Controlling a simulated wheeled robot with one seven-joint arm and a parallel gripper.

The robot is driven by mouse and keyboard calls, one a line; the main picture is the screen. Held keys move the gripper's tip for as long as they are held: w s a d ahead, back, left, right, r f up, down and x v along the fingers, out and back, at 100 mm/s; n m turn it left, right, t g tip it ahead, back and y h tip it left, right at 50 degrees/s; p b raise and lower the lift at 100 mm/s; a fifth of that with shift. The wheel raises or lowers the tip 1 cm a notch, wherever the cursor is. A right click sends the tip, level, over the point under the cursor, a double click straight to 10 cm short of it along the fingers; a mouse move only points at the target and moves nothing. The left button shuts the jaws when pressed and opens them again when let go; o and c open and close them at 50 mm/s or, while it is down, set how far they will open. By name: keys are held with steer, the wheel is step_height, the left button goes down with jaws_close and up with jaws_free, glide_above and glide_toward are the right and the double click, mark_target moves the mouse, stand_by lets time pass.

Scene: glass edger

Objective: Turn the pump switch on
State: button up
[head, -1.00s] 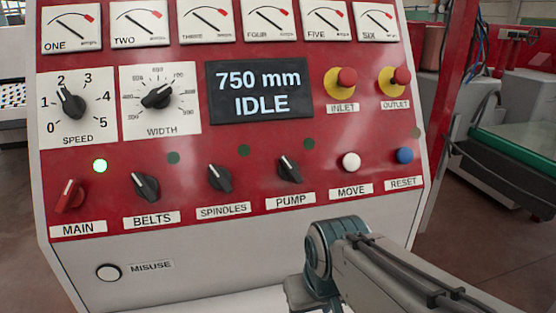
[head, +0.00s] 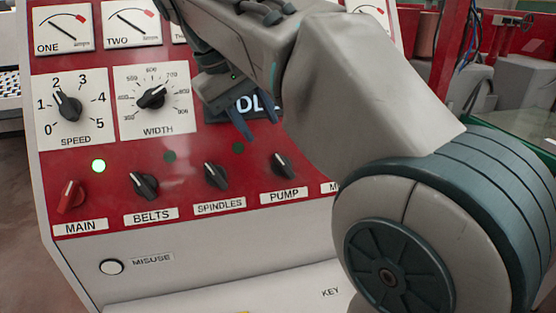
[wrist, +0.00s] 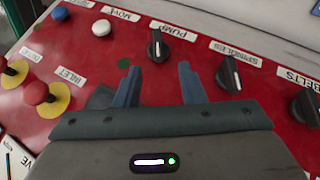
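The pump switch (head: 282,165) is a black rotary knob with a pale pointer line, above the PUMP label (head: 284,195) on the red panel. Its pointer leans up-left, like the belts and spindles knobs. My gripper (head: 257,126) is open and empty, in front of the display and above the pump switch in the head view. In the wrist view the pump switch (wrist: 158,45) lies beyond the gap between my two fingertips (wrist: 158,70), apart from them. A dark, unlit green lamp (wrist: 124,63) is beside the left finger. My arm hides this lamp in the head view.
The spindles knob (head: 216,175) and belts knob (head: 144,186) stand left of the pump switch. The red main switch (head: 71,196) has a lit green lamp (head: 98,166). In the wrist view, the blue reset button (wrist: 60,13) and red inlet button (wrist: 36,92) are left of my gripper.

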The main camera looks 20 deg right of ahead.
mark_target(285, 165)
steer(key=x, duration=1.3)
steer(key=shift+w+d+r+b, duration=0.1)
steer(key=shift+r+b, duration=0.05)
steer(key=shift+b, duration=0.15)
steer(key=shift+r, duration=0.1)
jaws_close()
